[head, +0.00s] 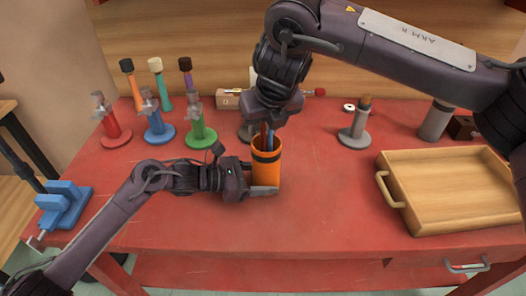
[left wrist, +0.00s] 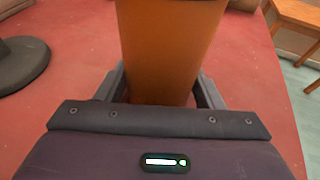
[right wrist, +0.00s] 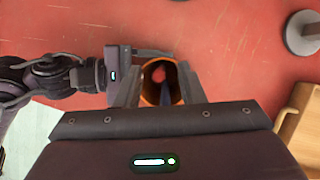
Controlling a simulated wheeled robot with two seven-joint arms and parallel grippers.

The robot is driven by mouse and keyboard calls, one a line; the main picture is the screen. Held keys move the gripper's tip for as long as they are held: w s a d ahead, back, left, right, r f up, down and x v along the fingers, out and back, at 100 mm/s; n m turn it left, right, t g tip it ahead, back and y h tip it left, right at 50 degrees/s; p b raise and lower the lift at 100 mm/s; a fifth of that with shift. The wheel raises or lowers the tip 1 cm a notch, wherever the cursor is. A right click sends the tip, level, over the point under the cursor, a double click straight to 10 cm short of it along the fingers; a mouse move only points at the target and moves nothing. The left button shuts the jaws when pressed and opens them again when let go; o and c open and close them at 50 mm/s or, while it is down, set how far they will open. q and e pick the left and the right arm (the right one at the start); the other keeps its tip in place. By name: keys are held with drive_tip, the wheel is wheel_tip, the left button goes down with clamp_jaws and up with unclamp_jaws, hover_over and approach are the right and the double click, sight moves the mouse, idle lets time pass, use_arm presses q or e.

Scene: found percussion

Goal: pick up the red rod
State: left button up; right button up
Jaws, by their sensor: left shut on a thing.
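The orange cup (head: 267,172) stands on the red table with a black band near its top. My left gripper (head: 260,186) is shut around the cup's side; in the left wrist view the cup (left wrist: 168,50) fills the gap between its fingers. The red rod (head: 263,136) stands in the cup beside a blue rod (head: 270,140). In the right wrist view the red rod's end (right wrist: 158,74) and the dark blue rod (right wrist: 166,92) show inside the rim. My right gripper (head: 269,122) points down just above the cup, fingers apart on either side of the opening. It hides the rods' tops in the head view.
A wooden tray (head: 390,190) lies at the right. A blue vise (head: 62,205) is at the left edge. Red (head: 113,130), blue (head: 158,128) and green (head: 200,132) stands and several upright handles are at the back left. A grey stand (head: 355,135) is right of the cup.

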drive_tip(key=shift+f, duration=0.1)
clamp_jaws()
idle(0.4)
wheel_tip(320, 180, up, 18)
idle(0.4)
use_arm(q)
drive_tip(key=o, duration=0.8)
drive_tip(key=shift+o, duration=0.2)
